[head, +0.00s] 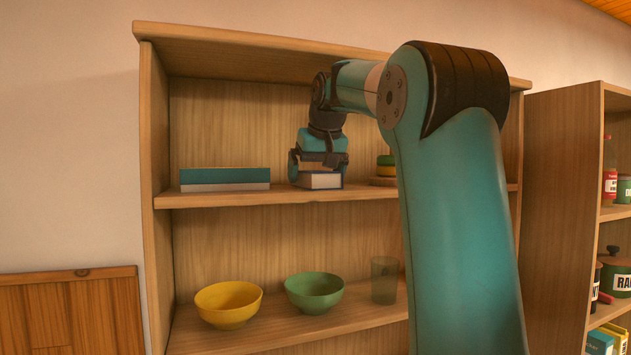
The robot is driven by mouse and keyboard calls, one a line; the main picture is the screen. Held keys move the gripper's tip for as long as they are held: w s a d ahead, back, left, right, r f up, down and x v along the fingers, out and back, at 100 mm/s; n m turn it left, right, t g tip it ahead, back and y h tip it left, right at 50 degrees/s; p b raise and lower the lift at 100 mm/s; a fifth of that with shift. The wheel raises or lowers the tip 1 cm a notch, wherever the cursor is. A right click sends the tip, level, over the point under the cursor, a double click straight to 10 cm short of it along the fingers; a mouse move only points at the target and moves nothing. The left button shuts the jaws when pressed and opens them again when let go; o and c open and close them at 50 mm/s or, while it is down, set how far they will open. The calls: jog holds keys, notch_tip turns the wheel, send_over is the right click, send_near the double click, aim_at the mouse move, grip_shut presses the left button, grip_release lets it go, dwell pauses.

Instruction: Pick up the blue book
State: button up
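A book with white pages and a blue cover edge (320,181) lies flat on the upper shelf, in the middle of the head view. My gripper (319,170) points down over it from above. Its fingers are spread wide, one near each side of the book. I cannot tell whether they touch it or stand just clear. The gripper hides much of the book's top, where a brownish surface shows below the teal palm. The book appears to rest on the shelf.
A teal and white box-like stack (225,179) lies left on the upper shelf (228,199). A stacked ring toy (385,168) stands right, partly behind my arm. Below are a yellow bowl (228,305), a green bowl (314,292) and a glass (384,280). Another stocked shelf (563,200) stands right.

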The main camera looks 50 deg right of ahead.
jog(key=c, duration=1)
jog(key=shift+o, duration=0.2)
